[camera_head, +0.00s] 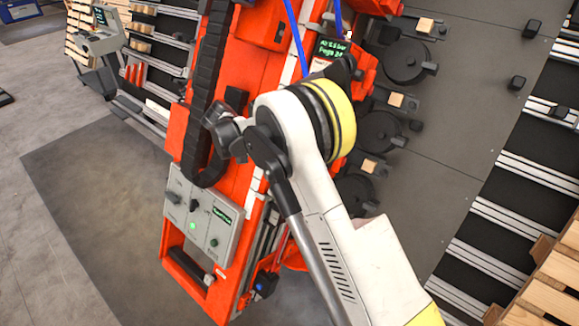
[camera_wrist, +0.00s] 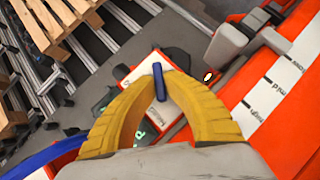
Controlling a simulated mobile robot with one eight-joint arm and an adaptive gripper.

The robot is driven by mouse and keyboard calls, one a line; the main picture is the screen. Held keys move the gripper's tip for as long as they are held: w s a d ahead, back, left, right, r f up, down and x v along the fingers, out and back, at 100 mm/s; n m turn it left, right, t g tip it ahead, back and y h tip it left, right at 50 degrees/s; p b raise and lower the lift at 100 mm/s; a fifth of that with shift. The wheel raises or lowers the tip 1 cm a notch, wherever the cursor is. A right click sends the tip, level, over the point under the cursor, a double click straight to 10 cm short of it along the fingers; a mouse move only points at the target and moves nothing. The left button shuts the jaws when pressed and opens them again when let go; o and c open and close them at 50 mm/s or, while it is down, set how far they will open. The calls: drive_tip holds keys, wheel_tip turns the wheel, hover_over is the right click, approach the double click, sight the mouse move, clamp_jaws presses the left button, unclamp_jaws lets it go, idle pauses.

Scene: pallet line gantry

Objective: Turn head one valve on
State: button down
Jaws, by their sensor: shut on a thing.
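In the wrist view my gripper (camera_wrist: 161,75) shows as two yellow ribbed fingers, closed around a narrow blue lever (camera_wrist: 159,85). The lever is the likely head one valve handle; no label on it can be read. It stands in front of a pale box face (camera_wrist: 147,67) with a red edge. The fingers hide the valve body and part of the box. In the head view my arm covers the gripper and the lever. A dark display with green text (camera_head: 333,48) shows just above the arm there.
The orange gantry body (camera_head: 255,150) carries a black cable chain (camera_head: 198,100) and a grey control panel (camera_head: 204,215) with a green light. A blue hose (camera_head: 296,35) runs down near my arm. Black round heads (camera_head: 405,62) line the right side. Pallets (camera_head: 555,280) stand at lower right.

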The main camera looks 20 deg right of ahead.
drive_tip(key=n+h+b, duration=0.2)
drive_tip(key=shift+a+f+n, duration=0.1)
drive_tip(key=shift+f+n, duration=0.2)
drive_tip(key=shift+n, duration=0.1)
drive_tip(key=shift+n+h+b, duration=0.95)
drive_tip(key=shift+n+h, duration=0.25)
drive_tip(key=shift+n, duration=0.2)
drive_tip(key=shift+r, duration=0.1)
drive_tip(key=c, duration=1.5)
unclamp_jaws()
drive_tip(key=shift+r, duration=0.1)
wheel_tip(320, 180, up, 8)
drive_tip(key=shift+s+r, duration=0.15)
drive_tip(key=shift+r, duration=0.8)
